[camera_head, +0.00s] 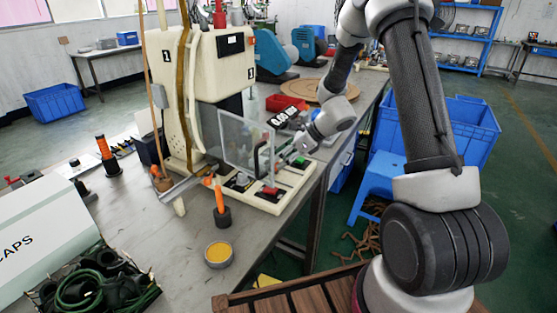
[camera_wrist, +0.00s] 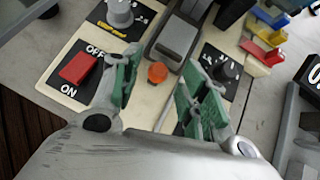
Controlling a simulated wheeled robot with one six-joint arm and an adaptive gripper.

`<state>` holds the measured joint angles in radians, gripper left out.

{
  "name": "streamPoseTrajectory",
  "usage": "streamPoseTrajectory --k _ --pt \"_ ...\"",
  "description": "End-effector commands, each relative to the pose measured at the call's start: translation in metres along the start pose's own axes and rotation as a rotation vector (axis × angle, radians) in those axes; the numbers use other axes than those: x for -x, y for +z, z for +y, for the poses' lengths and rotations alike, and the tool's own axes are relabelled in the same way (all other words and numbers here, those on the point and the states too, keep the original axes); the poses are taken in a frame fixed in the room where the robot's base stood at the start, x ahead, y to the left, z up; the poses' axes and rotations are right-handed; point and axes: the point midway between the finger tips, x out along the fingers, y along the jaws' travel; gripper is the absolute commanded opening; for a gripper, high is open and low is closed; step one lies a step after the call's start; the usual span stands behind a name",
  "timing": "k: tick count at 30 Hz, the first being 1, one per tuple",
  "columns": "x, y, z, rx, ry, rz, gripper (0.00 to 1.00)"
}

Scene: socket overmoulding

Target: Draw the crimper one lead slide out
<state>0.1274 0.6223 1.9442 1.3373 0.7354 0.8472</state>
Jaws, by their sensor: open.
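The cream crimping machine (camera_head: 215,70) stands on the grey bench, with a clear guard plate at its front. Its cream base carries a red rocker switch (camera_wrist: 78,68) marked OFF and ON, an orange button (camera_wrist: 157,73) and a grey block on a black mount (camera_wrist: 178,42). I cannot tell for sure which part is the lead slide; the grey block may be it. My gripper (camera_wrist: 160,88), with green finger pads, is open and empty above the base. The orange button shows between its fingers, and the grey block lies beyond the fingertips. In the head view, my gripper (camera_head: 288,154) is beside the guard plate.
A grey knob (camera_wrist: 120,14) and a black dial panel (camera_wrist: 222,75) flank the block. Yellow and red pieces (camera_wrist: 268,45) lie at the right. A black 0.00 display (camera_head: 283,117) is near my wrist. An orange-handled tool (camera_head: 220,200) and a yellow-filled cup (camera_head: 218,253) stand in front.

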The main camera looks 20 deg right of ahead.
Motion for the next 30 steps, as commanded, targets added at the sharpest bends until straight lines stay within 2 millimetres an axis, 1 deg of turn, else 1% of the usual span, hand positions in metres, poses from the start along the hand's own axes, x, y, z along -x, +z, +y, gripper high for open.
streamPoseTrajectory --k 1,3,6,14,15,20,21,27,30 --pt "-0.007 -0.001 0.001 0.001 0.003 0.001 0.44" --pt "-0.014 0.0 0.0 0.002 0.001 0.001 0.44" --pt "-0.019 0.0 0.0 0.001 0.0 0.001 0.44" --pt "-0.021 0.0 0.0 0.002 0.0 0.001 0.44" --pt "-0.021 0.0 0.0 0.002 0.0 0.001 0.37" --pt "-0.02 0.0 0.0 0.002 0.0 0.001 0.07" --pt "-0.02 0.0 0.0 0.002 0.0 0.001 0.0" --pt "-0.019 -0.001 0.0 0.002 0.0 0.001 0.0" --pt "-0.01 -0.01 0.003 0.0 -0.001 0.001 0.0"
